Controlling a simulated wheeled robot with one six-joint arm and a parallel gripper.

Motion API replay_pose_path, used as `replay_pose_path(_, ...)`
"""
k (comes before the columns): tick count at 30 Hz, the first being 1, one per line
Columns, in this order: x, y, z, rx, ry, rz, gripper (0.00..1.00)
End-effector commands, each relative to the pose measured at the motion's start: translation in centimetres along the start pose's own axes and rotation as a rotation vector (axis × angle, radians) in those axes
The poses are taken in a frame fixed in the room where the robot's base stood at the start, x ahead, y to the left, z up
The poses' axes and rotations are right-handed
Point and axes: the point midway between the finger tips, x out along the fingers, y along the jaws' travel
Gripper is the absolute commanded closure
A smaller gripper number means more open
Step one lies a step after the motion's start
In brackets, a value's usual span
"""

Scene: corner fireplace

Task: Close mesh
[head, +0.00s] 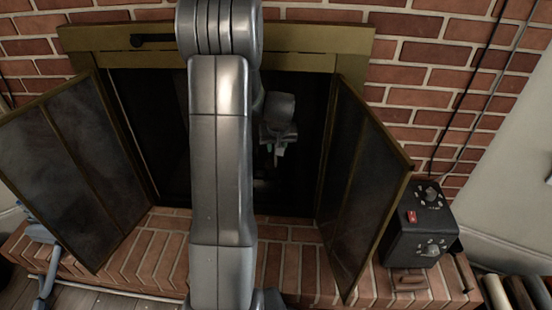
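The fireplace has a brass frame (310,62) around a dark opening. Its left mesh door (70,165) and right mesh door (362,190) both stand swung outward over the brick hearth. My arm runs up the middle of the head view and covers part of the opening. My gripper (277,152) shows small and dark just right of the arm, between the two doors and in front of the dark opening. It looks apart from both doors. Its fingers are too dark and small to tell whether they are apart. Any mesh behind the arm is hidden.
A black control box (418,232) with a red switch stands on the hearth right of the right door. Cables hang down the brick wall (440,60) above it. The brick hearth (150,255) juts out below the opening. Logs (520,292) lie at the lower right.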

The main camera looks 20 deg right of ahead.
Motion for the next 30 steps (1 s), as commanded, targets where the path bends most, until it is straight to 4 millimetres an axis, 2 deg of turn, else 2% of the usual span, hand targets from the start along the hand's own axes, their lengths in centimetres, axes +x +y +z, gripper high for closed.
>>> replay_pose_path(1, 1.6, 0.0, 0.2, 0.0, -0.003, -0.001, 0.68)
replay_pose_path(6, 5.0, 0.0, 0.2, 0.0, -0.002, -0.001, 0.68)
replay_pose_path(12, 7.7, -0.1, 0.1, 0.0, 0.0, -0.001, 0.68)
replay_pose_path(17, 8.5, -0.1, 0.0, 0.0, 0.0, -0.001, 0.68)
replay_pose_path(25, 8.5, -0.1, 0.0, 0.0, 0.0, 0.0, 0.68)
replay_pose_path(26, 8.5, -0.1, 0.0, 0.0, 0.0, 0.0, 0.72)
replay_pose_path(30, 8.5, -0.1, 0.0, 0.0, 0.0, 0.0, 1.0)
